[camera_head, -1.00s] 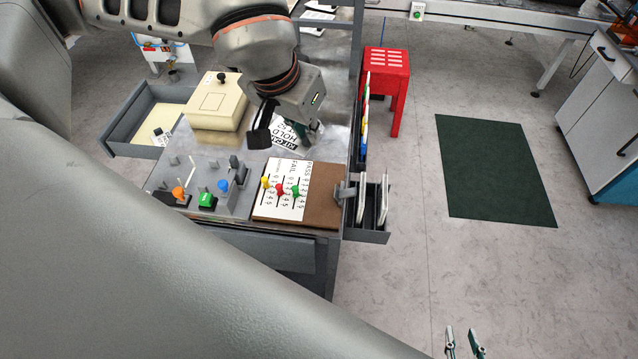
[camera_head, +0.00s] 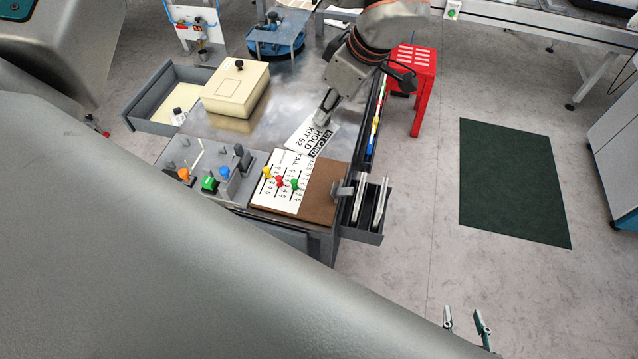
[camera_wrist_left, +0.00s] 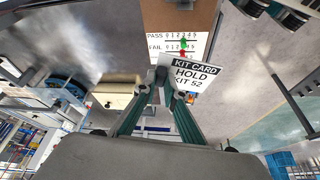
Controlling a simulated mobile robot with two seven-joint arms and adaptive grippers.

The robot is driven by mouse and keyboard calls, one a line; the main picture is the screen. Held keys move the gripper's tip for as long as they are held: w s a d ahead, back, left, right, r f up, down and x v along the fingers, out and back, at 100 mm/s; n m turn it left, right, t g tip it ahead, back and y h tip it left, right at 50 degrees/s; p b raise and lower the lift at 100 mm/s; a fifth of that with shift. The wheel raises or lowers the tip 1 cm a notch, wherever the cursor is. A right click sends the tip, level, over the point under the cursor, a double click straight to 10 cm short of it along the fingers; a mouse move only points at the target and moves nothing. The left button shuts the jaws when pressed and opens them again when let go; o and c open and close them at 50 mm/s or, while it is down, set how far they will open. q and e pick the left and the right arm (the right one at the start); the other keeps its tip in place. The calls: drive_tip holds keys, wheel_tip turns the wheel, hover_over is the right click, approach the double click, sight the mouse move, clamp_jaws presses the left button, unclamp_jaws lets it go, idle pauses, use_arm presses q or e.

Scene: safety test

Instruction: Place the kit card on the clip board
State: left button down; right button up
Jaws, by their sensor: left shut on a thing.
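The white kit card (camera_head: 314,136), with a black band and the words HOLD KIT 52, is tilted at the far edge of the clip board. My left gripper (camera_head: 327,116) is shut on it; the card also shows in the left wrist view (camera_wrist_left: 192,77), beyond the fingertips (camera_wrist_left: 160,82). The brown clip board (camera_head: 322,197) lies on the metal bench, with a white PASS/FAIL sheet (camera_head: 282,198) and coloured pegs on its left part. The card overlaps the board's far edge in view; I cannot tell whether they touch. My right gripper (camera_head: 465,326) is open and empty at the bottom.
A grey block (camera_head: 237,186) with coloured knobs stands left of the board. A cream box (camera_head: 236,92) is behind it. A small rack (camera_head: 366,222) with upright plates hangs at the bench's right side. A red stool (camera_head: 423,75) stands behind. Bare metal lies between box and card.

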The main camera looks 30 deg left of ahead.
use_arm(q)
drive_tip(key=w+n+g, duration=0.1)
drive_tip(key=n, duration=0.2)
hover_over(319, 173)
drive_tip(key=d, duration=0.2)
drive_tip(key=f, duration=1.5)
drive_tip(key=shift+w+a, duration=0.1)
drive_tip(key=shift+w, duration=0.1)
wheel_tip(319, 173, down, 4)
drive_tip(key=shift+s+r+b, duration=0.1)
drive_tip(key=shift+r+b, duration=0.1)
drive_tip(key=shift+b, duration=0.15)
drive_tip(key=shift+f, duration=0.35)
drive_tip(key=shift+r, duration=0.1)
drive_tip(key=c, duration=2.1)
unclamp_jaws()
